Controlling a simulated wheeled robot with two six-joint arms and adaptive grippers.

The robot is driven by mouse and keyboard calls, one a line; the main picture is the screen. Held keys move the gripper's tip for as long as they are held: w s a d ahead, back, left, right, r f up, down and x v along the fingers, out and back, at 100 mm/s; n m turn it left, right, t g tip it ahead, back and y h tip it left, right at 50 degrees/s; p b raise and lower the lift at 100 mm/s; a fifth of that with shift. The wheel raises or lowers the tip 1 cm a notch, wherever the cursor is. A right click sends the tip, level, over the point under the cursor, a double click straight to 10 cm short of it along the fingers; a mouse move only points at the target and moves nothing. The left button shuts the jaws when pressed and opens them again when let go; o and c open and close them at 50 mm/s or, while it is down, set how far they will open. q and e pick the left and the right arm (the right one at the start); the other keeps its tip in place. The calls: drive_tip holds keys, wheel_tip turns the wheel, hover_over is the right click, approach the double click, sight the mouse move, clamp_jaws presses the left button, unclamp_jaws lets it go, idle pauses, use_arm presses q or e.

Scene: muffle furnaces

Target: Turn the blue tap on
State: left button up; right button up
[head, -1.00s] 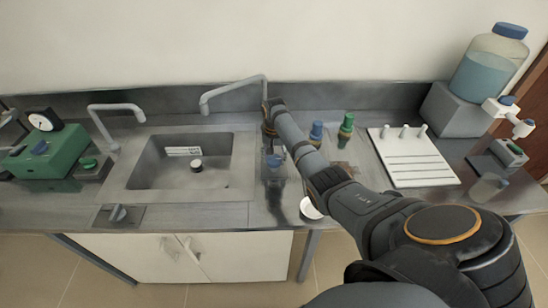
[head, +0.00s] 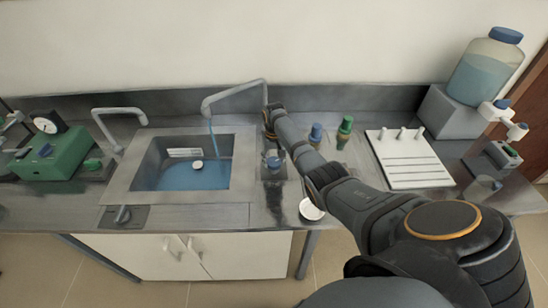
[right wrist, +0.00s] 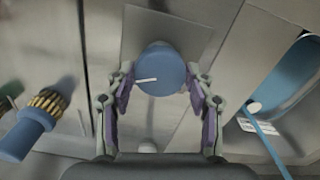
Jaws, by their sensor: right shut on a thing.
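The blue tap (head: 273,161) is a round blue knob on a square plate, right of the sink (head: 118,188). In the right wrist view, the blue tap (right wrist: 160,66) has a white pointer line towards the left. My right gripper (right wrist: 160,80) has one finger on each side of the knob and is shut on it; in the head view it is mostly hidden beneath my arm. A blue stream of water (head: 213,140) falls from the right grey spout (head: 232,90) into the sink, and water (head: 185,178) covers its floor. My left gripper is out of view.
A blue-topped and a green-topped fitting (head: 344,130) stand right of my wrist. A white rack (head: 410,160) lies further right. A white dish (head: 312,210) lies at the bench edge.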

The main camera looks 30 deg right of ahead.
sight(274, 162)
drive_tip(key=shift+n+p, duration=0.35)
drive_tip(key=shift+n, duration=0.75)
drive_tip(key=shift+w, duration=0.1)
drive_tip(key=o, duration=1.2)
drive_tip(key=shift+c, duration=0.2)
wheel_tip(274, 162, up, 12)
